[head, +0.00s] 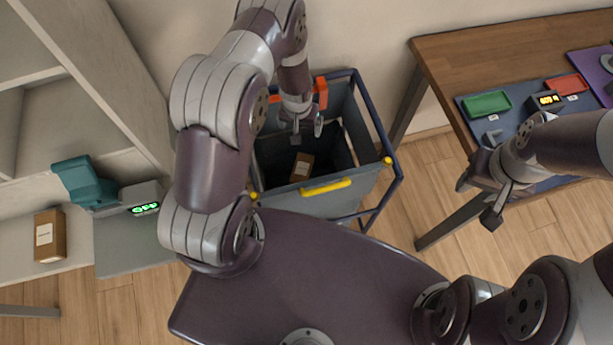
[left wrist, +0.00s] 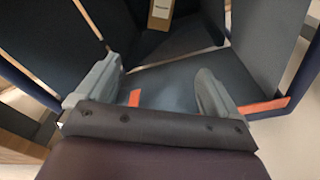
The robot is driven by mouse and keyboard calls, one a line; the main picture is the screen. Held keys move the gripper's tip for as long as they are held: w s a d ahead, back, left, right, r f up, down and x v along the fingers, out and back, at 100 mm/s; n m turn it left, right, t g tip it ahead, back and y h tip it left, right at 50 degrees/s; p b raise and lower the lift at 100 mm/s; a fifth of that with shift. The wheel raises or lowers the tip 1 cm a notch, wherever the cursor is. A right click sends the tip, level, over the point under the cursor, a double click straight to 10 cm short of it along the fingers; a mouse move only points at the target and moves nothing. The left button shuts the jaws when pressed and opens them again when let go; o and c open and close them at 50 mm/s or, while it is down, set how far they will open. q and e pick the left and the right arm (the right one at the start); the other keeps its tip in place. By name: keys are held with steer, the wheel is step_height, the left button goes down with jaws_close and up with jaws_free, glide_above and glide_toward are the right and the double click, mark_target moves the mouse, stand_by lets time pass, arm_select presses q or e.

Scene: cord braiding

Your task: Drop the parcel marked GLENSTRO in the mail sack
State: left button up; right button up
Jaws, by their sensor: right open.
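The mail sack (head: 362,183) is a dark grey bin in a blue frame, in the middle of the head view. A brown parcel (head: 302,167) with a pale label lies inside it; it also shows at the top of the left wrist view (left wrist: 160,14). Its label is too small to read. My left gripper (head: 307,132) is over the sack's opening, apart from that parcel. Its fingers (left wrist: 158,92) are spread with nothing between them. Another brown parcel (head: 50,236) with an unreadable white label is on the shelf at left. My right gripper (head: 479,202) is open and empty beside the table's front edge.
A teal scanner-like device (head: 84,183) and a grey unit with a green display (head: 145,204) are at the shelf. The wooden table (head: 480,48) at right holds a green tray (head: 487,104), a red tray (head: 567,84) and a small yellow-display device (head: 546,101).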

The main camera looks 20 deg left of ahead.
arm_select(q)
step_height(320, 180, up, 13)
steer(key=s+b, duration=0.1)
steer(key=shift+s+f, duration=0.2)
steer(key=shift+s, duration=0.05)
steer(key=shift+d, duration=0.1)
stand_by(0.3)
